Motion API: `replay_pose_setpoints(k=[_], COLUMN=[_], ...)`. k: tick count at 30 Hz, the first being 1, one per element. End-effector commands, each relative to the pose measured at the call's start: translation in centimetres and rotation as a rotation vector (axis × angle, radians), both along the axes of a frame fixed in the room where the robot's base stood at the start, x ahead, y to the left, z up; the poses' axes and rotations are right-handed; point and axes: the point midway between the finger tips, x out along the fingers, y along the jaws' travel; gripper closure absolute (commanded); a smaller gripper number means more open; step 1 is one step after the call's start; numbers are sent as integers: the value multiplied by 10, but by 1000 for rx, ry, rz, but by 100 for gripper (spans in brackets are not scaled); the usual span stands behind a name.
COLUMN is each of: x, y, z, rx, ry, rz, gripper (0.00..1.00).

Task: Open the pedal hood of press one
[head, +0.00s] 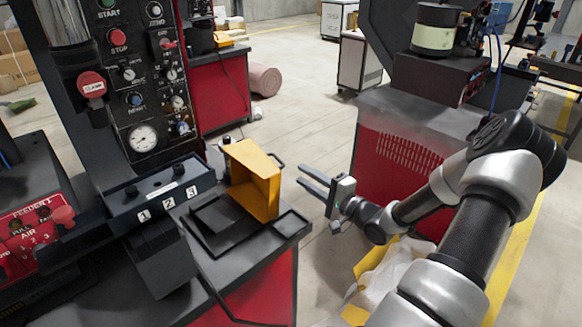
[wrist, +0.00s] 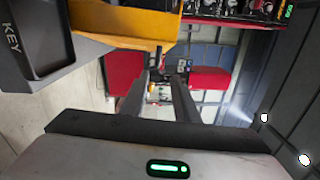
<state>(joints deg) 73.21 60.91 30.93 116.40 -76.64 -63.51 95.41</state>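The yellow hood (head: 262,190) stands at the right part of the black press bench, beside a dark flat tray. A dark handle (head: 277,161) sticks out from its right side. My gripper (head: 301,174) is to the right of the hood, apart from it, with its two fingers spread and pointing left towards it. Nothing is between the fingers. In the wrist view the hood (wrist: 135,25) crosses the top left, beyond my open fingers (wrist: 161,80). A small dark part near the fingertips may be the handle; I cannot tell whether it lies between them.
A black tray marked KEY (wrist: 35,45) is at the left of the wrist view. The control panel (head: 140,85) and a numbered box (head: 160,195) stand left of the hood. A red and grey cabinet (head: 400,155) stands behind my arm. Open floor lies between bench and cabinet.

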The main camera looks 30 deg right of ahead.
Motion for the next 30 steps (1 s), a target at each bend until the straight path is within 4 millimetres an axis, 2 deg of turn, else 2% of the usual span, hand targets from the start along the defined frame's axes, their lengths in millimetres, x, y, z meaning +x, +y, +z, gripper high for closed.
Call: replay_pose_setpoints(k=[4, 10, 26, 30], x=[-24, -37, -37, -25], y=[-8, -12, -12, -10], z=[0, 0, 0, 1], rx=[0, 0, -3, -129], ry=[0, -1, 1, 58], rz=[-1, 1, 1, 1], gripper=[72, 72, 72, 72])
